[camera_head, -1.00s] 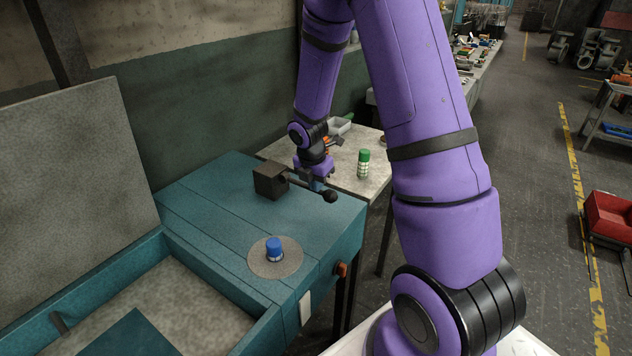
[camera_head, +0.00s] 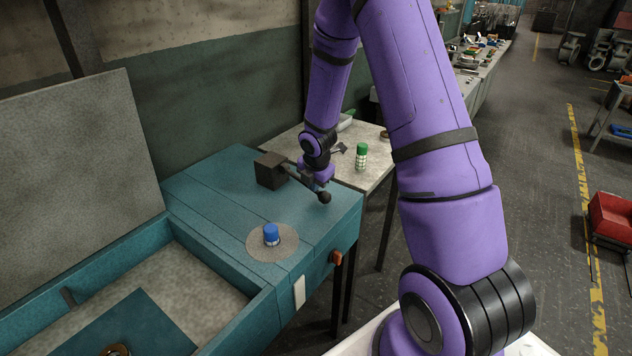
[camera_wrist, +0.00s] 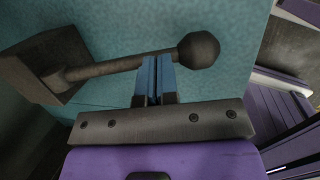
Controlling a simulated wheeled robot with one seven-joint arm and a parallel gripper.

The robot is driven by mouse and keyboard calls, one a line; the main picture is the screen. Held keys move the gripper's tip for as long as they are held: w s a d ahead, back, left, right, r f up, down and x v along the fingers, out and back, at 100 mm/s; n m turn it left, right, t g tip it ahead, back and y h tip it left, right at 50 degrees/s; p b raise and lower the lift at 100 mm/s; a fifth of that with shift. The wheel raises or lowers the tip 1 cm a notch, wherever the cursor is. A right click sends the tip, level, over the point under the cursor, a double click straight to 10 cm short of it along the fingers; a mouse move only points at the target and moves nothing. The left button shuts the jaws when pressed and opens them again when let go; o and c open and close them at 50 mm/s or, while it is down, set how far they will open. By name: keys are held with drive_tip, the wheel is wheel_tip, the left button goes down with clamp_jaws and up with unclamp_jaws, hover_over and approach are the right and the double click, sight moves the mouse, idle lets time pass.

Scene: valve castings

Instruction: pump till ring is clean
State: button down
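The pump is a dark box (camera_head: 271,169) with a lever (camera_head: 300,178) ending in a black ball knob (camera_head: 324,197), on the teal cabinet top. In the wrist view the lever (camera_wrist: 105,69) runs across to the ball (camera_wrist: 198,50). My gripper (camera_wrist: 154,58) has its blue fingers side by side with almost no gap, crossing in front of the lever just short of the ball. The lever is not between them; contact is hard to tell. My gripper (camera_head: 317,185) also shows at the lever in the head view. A brass ring (camera_head: 115,351) shows partly at the bottom edge, in the basin.
The open basin (camera_head: 262,303) is at lower left, its grey lid (camera_head: 75,160) raised. A blue-capped container (camera_head: 271,234) stands on a round grey disc (camera_head: 288,250). A green-capped bottle (camera_head: 361,157) stands on the side table (camera_head: 345,183) behind. An orange-brown knob (camera_head: 336,257) is on the cabinet front.

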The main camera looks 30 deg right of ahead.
sight(311, 200)
drive_tip(key=shift+f+t+y, duration=0.3)
drive_tip(key=shift+f+t, duration=0.3)
drive_tip(key=shift+t, duration=0.3)
drive_tip(key=shift+w+a+f, duration=0.1)
drive_tip(key=shift+w+f, duration=0.05)
drive_tip(key=shift+f, duration=0.45)
drive_tip(key=shift+w+f, duration=0.1)
drive_tip(key=shift+f, duration=0.6)
drive_tip(key=shift+s+a+f, duration=0.1)
